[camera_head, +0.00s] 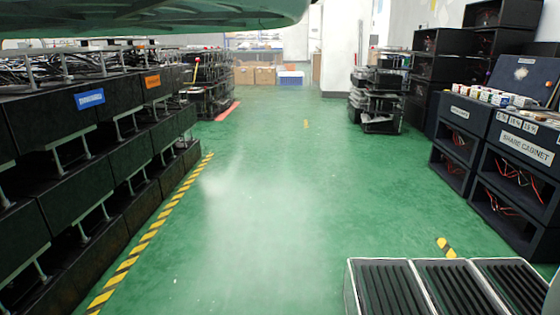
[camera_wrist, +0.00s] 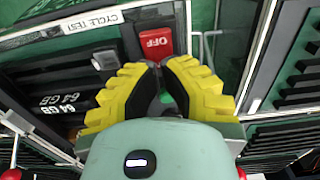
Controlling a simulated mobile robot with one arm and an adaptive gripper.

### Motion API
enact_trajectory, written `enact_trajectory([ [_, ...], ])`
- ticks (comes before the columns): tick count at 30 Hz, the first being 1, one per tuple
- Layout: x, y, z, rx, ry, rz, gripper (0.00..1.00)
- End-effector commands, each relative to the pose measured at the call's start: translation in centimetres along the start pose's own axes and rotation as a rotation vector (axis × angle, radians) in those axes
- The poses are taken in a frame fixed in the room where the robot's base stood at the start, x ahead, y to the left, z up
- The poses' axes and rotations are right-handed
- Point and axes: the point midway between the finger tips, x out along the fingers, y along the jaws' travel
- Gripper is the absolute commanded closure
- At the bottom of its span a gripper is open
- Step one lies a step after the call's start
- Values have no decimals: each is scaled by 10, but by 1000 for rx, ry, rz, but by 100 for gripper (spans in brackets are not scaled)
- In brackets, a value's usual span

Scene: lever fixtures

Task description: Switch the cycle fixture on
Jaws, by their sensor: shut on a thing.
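The cycle fixture shows in the wrist view, with a white "CYCLE TEST" label (camera_wrist: 88,21) on its frame. A red "OFF" plate (camera_wrist: 157,41) lies just beyond my fingertips. My gripper (camera_wrist: 159,68) has yellow stepped fingers, drawn together at the tips beside the red plate. It is shut on what seems to be the fixture's lever, which the fingers and the gripper body mostly hide. A small bright green patch (camera_wrist: 168,101) shows between the fingers. I cannot pick out the fixture or my gripper in the head view.
A black part marked "64 GB" (camera_wrist: 62,101) lies left of my gripper, and dark slotted trays (camera_wrist: 298,85) lie right. In the head view, black racks (camera_head: 100,150) line the left and a share cabinet (camera_head: 520,175) the right. The green floor (camera_head: 270,190) between is clear.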

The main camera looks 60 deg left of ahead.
Motion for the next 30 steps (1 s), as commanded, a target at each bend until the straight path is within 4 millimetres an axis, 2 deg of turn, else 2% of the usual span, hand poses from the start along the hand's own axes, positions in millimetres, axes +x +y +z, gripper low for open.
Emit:
enact_trajectory([
  [1,-8,0,0,1,0,0,100],
  [18,-49,0,0,0,1,0,100],
  [28,-50,0,-1,1,1,-1,100],
  [30,-54,-2,-2,-2,6,-14,100],
])
